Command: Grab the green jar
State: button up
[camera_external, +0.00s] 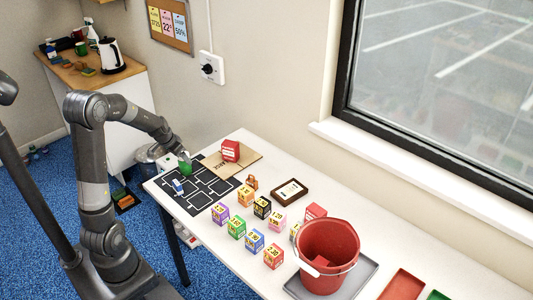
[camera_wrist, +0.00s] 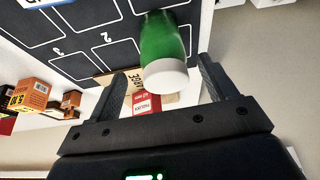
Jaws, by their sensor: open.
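The green jar (camera_external: 185,167) stands on the black mat at the left end of the white table, partly covered by my gripper in the external view. In the wrist view the green jar (camera_wrist: 163,48) shows a green body and a white end that faces the camera. My gripper (camera_wrist: 168,82) is open, with one dark finger to each side of the jar's white end in the picture. Whether the fingers touch the jar I cannot tell. My gripper (camera_external: 180,155) is at the jar from above in the external view.
The black mat (camera_external: 203,193) has white outlined boxes and a small blue-and-white item (camera_external: 178,187). A brown card (camera_external: 243,165) with a red box (camera_external: 230,151) lies just right. Several priced cubes (camera_external: 246,196), a framed card (camera_external: 290,191) and a red bucket (camera_external: 328,255) stand further right.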

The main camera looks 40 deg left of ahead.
jog(key=shift+a+x, duration=0.2)
jog(key=shift+x, duration=2.2)
jog(key=shift+s, duration=0.15)
jog(key=c, duration=1.2)
